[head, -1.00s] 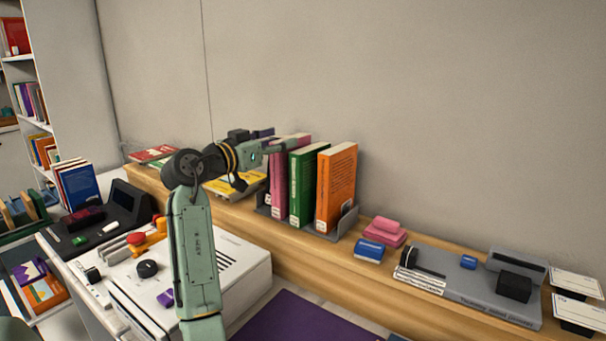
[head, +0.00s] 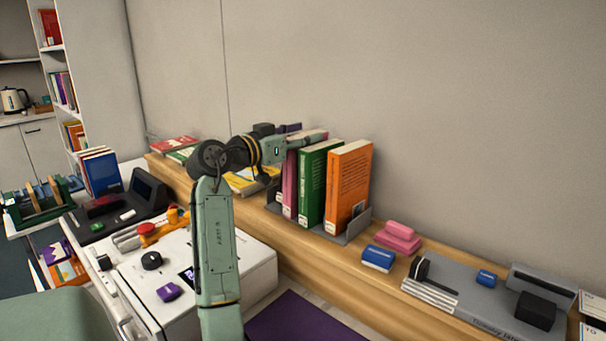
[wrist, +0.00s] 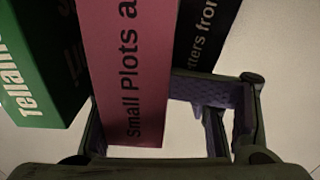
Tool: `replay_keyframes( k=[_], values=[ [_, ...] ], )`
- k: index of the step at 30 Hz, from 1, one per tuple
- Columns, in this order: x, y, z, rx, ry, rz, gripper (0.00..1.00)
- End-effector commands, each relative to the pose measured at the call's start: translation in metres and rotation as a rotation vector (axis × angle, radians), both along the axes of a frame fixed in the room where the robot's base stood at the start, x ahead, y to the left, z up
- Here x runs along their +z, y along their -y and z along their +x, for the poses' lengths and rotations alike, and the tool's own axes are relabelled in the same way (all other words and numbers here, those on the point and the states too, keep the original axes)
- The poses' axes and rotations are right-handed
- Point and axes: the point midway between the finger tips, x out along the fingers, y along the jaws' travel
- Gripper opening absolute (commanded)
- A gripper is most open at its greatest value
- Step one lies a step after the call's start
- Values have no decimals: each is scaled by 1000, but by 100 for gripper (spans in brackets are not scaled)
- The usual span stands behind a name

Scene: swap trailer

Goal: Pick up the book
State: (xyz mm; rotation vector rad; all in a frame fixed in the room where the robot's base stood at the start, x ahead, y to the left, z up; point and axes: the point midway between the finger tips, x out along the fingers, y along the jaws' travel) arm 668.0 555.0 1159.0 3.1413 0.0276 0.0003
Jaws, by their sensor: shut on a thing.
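The pink book (head: 289,187) stands upright in a row of books on the wooden ledge, left of the green book (head: 318,185) and the orange book (head: 349,185). In the wrist view its spine (wrist: 125,60) reads "Small Plots a" and lies between my fingers. My gripper (wrist: 138,100) is shut on the pink book; its left finger is partly hidden by the spine. A black book (wrist: 207,40) stands to the right of the pink one. In the head view my gripper (head: 298,143) is at the top of the pink book, its fingers small there.
A grey book support (head: 352,228) holds the row. A white box (head: 240,262) stands in front. The wall is close behind.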

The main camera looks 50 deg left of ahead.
Motion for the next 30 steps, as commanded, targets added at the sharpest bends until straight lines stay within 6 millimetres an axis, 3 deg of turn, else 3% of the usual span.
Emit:
replay_keyframes(
  k=[14, 30],
  values=[
    [0, 2, 1, -4, 0, 0, 0],
    [3, 2, 1, -4, 3, 2, 0]
  ],
)
